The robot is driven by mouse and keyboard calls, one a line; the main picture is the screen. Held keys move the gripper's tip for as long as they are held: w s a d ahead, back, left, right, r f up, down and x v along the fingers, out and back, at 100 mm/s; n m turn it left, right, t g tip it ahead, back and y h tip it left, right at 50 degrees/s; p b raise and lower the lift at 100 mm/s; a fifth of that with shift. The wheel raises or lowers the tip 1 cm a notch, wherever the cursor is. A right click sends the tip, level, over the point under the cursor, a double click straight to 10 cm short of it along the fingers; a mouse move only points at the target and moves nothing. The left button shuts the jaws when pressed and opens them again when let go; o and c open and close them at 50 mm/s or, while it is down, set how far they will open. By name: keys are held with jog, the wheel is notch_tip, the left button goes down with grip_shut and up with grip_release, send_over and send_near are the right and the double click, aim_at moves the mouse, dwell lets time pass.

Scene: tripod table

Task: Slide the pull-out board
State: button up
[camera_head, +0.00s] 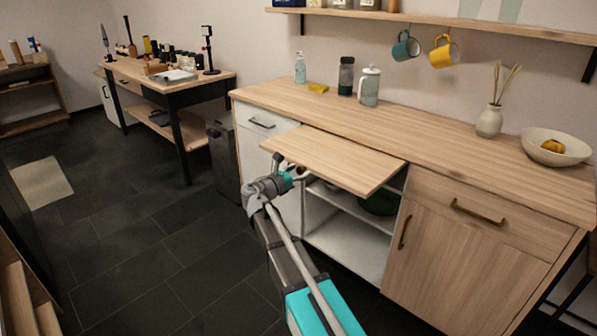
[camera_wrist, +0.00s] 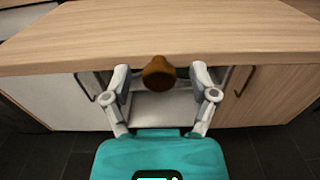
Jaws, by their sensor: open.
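The pull-out board (camera_head: 335,158) is a light wooden slab that sticks out from under the countertop, above an open shelf bay. In the wrist view the board (camera_wrist: 160,32) fills the top, its front edge running across. A brown round knob (camera_wrist: 158,72) shows at the middle of that front edge. My gripper (camera_wrist: 160,82) is open, with one finger on each side of the knob and a visible gap on both sides. In the head view my gripper (camera_head: 291,170) is at the board's front edge, and the knob is hard to make out there.
The counter (camera_head: 440,120) carries bottles, a vase and a bowl (camera_head: 556,147). The open bay (camera_head: 345,240) under the board holds a green bowl (camera_head: 379,203). A closed cabinet door (camera_head: 440,255) is on the right. The dark floor (camera_head: 150,240) in front is mostly clear.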

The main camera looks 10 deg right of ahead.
jog(key=shift+w+d, duration=0.15)
jog(key=shift+d, duration=0.1)
grip_shut()
jog(key=shift+a, duration=0.2)
jog(key=shift+d, duration=0.15)
